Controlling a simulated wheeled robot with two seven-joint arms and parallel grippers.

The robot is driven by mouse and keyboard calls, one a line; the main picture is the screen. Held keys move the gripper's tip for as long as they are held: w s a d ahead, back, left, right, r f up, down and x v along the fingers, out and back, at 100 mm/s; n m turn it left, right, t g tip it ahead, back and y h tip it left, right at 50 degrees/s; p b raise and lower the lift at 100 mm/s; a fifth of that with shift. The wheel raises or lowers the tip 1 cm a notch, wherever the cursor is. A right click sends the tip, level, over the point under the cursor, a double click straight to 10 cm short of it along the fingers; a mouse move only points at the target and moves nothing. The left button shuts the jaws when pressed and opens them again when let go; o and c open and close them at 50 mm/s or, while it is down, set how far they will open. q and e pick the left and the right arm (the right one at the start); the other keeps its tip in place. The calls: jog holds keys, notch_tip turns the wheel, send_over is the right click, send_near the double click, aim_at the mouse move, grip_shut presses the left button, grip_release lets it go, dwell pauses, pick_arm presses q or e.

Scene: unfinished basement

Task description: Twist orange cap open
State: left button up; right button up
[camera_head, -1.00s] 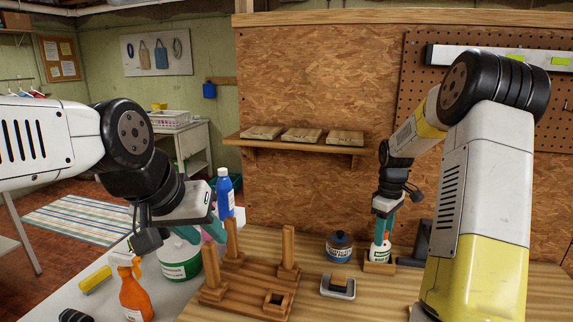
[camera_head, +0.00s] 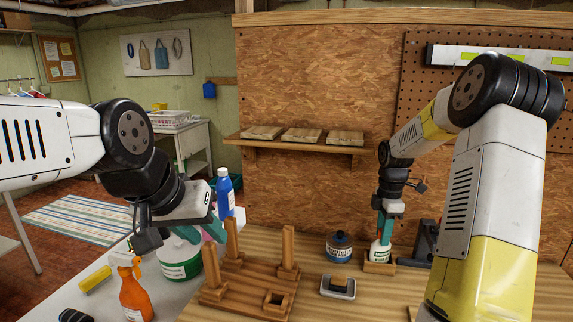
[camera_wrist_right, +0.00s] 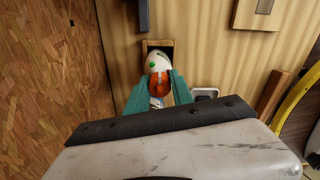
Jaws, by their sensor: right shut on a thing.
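A white bottle (camera_head: 380,253) with a green label stands upright in a small wooden holder (camera_head: 372,267) at the back of the workbench. Its orange cap (camera_wrist_right: 157,83) shows in the right wrist view, between the teal fingers of my right gripper. My right gripper (camera_head: 384,225) comes down from above and is shut on the cap. In the head view the fingers hide most of the cap. My left gripper (camera_head: 203,234) hangs at the left, its teal fingers apart, far from the bottle.
A dark blue jar (camera_head: 339,246) and a small tray with a block (camera_head: 338,287) stand left of the bottle. A wooden rack with posts (camera_head: 245,280) is on the bench's left. An orange spray bottle (camera_head: 134,297) stands farther left. A chipboard wall (camera_head: 300,195) rises behind.

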jog(key=shift+s+f, duration=0.1)
jog(key=n, duration=0.4)
jog(key=shift+n, duration=0.3)
jog(key=shift+c, duration=0.2)
jog(key=shift+n, duration=0.3)
jog(key=shift+o, duration=0.5)
jog(key=n, duration=0.5)
jog(key=o, duration=0.9)
jog(key=shift+r, duration=3.65)
